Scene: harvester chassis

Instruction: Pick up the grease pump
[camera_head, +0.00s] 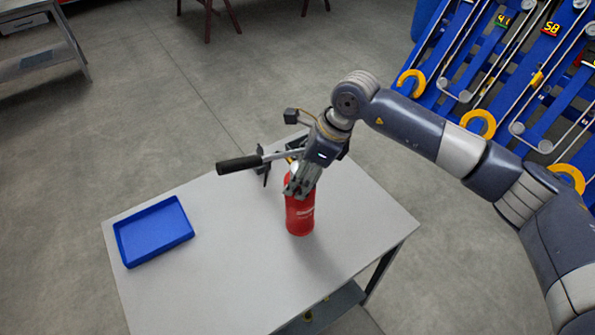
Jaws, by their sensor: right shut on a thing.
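The grease pump (300,218) is a red cylinder with a black-handled lever pointing left from its top. It is upright at the grey table's right side; I cannot tell whether its base touches the tabletop. My right gripper (300,187) comes down from above and is shut on the pump near its top. The gripper and wrist hide much of the pump's head. My left gripper is not in view.
A blue tray (153,231) lies empty on the left of the grey table (235,270). The tabletop between tray and pump is clear. A blue rack (500,70) with yellow rings stands at the upper right. Open floor surrounds the table.

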